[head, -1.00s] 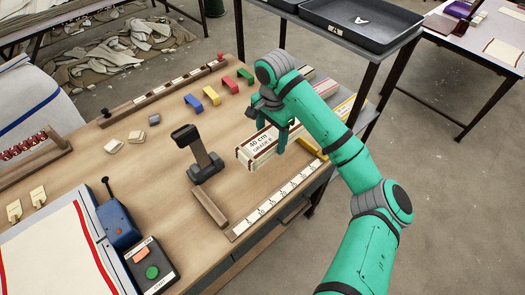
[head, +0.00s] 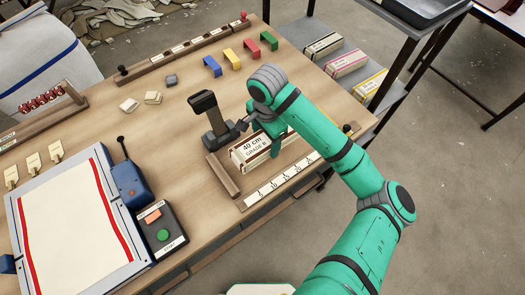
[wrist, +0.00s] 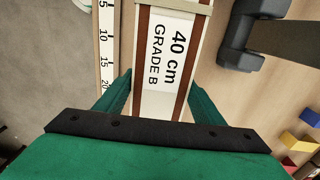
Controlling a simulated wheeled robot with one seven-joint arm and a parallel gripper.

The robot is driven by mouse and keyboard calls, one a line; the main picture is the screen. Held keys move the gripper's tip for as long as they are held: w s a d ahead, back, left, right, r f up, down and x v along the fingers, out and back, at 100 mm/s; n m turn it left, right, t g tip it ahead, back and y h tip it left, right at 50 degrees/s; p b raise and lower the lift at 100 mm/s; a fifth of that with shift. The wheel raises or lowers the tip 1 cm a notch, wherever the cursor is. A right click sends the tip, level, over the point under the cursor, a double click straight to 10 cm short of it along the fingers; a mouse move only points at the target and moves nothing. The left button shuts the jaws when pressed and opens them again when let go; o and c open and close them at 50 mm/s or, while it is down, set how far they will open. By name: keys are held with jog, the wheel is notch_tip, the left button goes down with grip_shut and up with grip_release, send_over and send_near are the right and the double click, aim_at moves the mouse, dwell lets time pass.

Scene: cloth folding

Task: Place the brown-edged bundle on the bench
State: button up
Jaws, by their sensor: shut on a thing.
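The brown-edged bundle (head: 256,152) is a long white block with brown stripes, labelled "40 cm GRADE B". My gripper (head: 270,130) is shut on it from above, near its right part in the head view. In the wrist view the bundle (wrist: 168,60) lies between my two green fingers (wrist: 160,92). The bundle is over the wooden bench (head: 180,130), between the dark grey stand and the ruler strip. I cannot tell whether it touches the bench top.
A dark grey stand (head: 218,125) is close behind the bundle. A wooden stop bar (head: 222,176) is at its left end, and a ruler strip (head: 280,180) runs along the front edge. Coloured clips (head: 231,58) lie farther back. Other bundles (head: 345,63) sit on a shelf at right.

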aim_at(264, 142)
jog(key=shift+s+a+f, duration=0.25)
jog(key=shift+s+f, duration=0.45)
jog(key=shift+f, duration=0.2)
jog(key=shift+s+a+f, duration=0.1)
jog(key=shift+f, duration=1.5)
jog(key=shift+f, duration=0.15)
jog(key=o, duration=1.3)
jog(key=shift+o, duration=0.2)
notch_tip(264, 142, up, 11)
jog(key=shift+r, duration=0.65)
